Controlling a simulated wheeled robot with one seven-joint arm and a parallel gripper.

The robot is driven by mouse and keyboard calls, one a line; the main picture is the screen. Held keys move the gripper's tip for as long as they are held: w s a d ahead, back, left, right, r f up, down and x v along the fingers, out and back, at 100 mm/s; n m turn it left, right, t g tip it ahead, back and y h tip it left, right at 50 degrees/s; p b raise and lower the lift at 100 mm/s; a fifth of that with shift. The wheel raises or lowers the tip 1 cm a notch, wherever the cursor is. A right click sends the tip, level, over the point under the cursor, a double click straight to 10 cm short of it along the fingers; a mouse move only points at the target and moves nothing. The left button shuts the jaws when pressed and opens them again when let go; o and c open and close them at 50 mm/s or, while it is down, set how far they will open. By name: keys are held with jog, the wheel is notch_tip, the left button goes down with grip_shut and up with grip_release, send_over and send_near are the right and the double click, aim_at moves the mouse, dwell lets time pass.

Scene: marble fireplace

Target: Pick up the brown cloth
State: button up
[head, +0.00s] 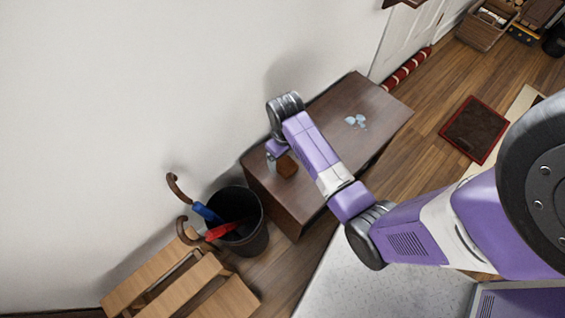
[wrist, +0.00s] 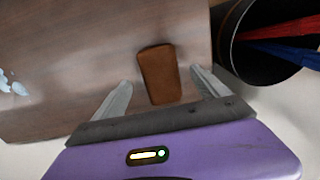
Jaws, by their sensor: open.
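The brown cloth (wrist: 158,75) shows in the wrist view as a small rounded rectangular block shape lying on the dark wooden table (wrist: 100,50). In the head view the cloth (head: 287,166) lies near the table's left end, partly beside my gripper (head: 275,158). In the wrist view my gripper (wrist: 161,95) is open, with one finger on each side of the cloth's near end and a gap to each. I cannot tell how far above the table the fingertips are.
A black bin (head: 241,222) with red and blue umbrellas stands left of the table (head: 375,105). A wooden step stool (head: 190,280) is at lower left. Pale blue pieces (head: 356,121) lie on the table's far part. The wall is close behind the table.

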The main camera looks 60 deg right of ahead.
aim_at(285, 163)
jog(key=shift+s+f+b, duration=0.15)
jog(key=shift+f+b, duration=0.25)
jog(key=shift+f, duration=1.55)
jog(key=c, duration=1.5)
jog(key=shift+o, duration=0.2)
jog(key=shift+r, duration=0.1)
notch_tip(285, 163, up, 20)
jog(key=p, duration=0.5)
jog(key=o, duration=0.8)
jog(key=shift+c, duration=0.2)
jog(key=c, duration=0.6)
